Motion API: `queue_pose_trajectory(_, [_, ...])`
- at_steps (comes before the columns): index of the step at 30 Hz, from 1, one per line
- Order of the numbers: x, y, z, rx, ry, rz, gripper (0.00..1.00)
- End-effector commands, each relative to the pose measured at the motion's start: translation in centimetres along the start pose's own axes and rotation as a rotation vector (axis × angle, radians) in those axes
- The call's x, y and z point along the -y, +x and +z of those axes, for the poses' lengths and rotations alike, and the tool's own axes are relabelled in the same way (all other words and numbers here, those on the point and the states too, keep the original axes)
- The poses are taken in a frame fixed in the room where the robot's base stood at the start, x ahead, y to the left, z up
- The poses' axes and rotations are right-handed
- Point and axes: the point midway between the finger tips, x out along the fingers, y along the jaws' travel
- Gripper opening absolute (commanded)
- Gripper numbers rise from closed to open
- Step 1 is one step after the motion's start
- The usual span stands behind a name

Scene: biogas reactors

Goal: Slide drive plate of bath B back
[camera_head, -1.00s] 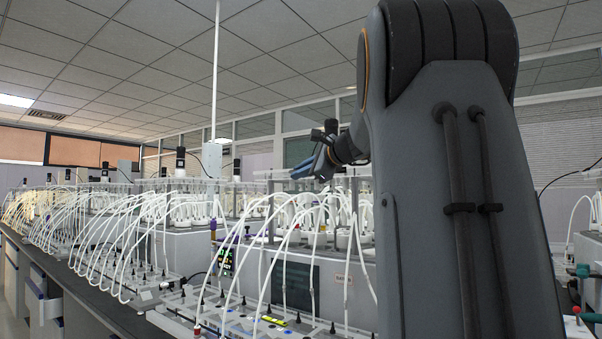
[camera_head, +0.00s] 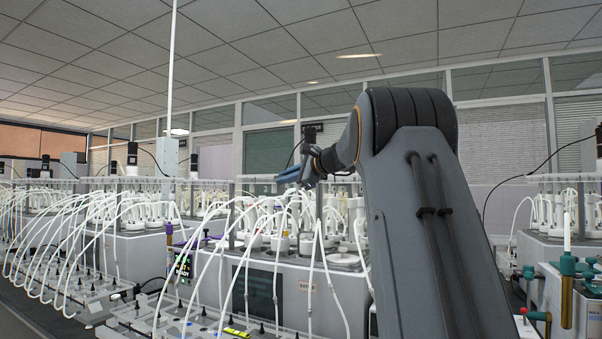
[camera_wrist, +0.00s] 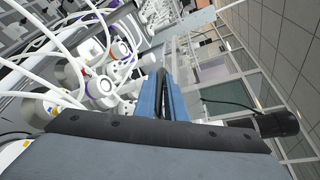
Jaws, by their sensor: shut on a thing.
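My gripper (camera_head: 293,174) is above the row of reactor bottles at the near water bath (camera_head: 285,275). Its blue fingers (camera_wrist: 161,100) are closed around a dark rounded bar (camera_wrist: 161,74) in the wrist view. I cannot tell whether this bar belongs to a drive plate. A black motor (camera_head: 310,134) stands upright just behind the gripper in the head view. A thin rail or plate edge runs over the bottles at the height of the gripper, partly hidden by my arm. No letter B is readable on any bath.
White tubes arch from the bottles (camera_wrist: 101,90) down to a valve panel (camera_head: 215,330) in front. Another bath (camera_head: 570,270), with green clamps and an amber tube, stands at the right. A white pole (camera_head: 172,90) rises left of my arm.

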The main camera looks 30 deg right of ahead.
Motion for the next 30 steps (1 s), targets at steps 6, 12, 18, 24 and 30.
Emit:
queue_pose_trajectory(6, [-0.2,0.8,0.2,0.008,-0.003,0.008,0.00])
queue_pose_trajectory(12, [-0.2,0.7,0.1,0.007,-0.003,0.008,0.12])
queue_pose_trajectory(18, [-0.1,0.7,0.1,0.007,-0.002,0.007,0.17])
queue_pose_trajectory(24, [0.3,0.5,0.4,0.007,-0.003,0.005,0.17])
queue_pose_trajectory(30, [2.8,-0.1,2.0,0.010,-0.007,0.002,0.17])
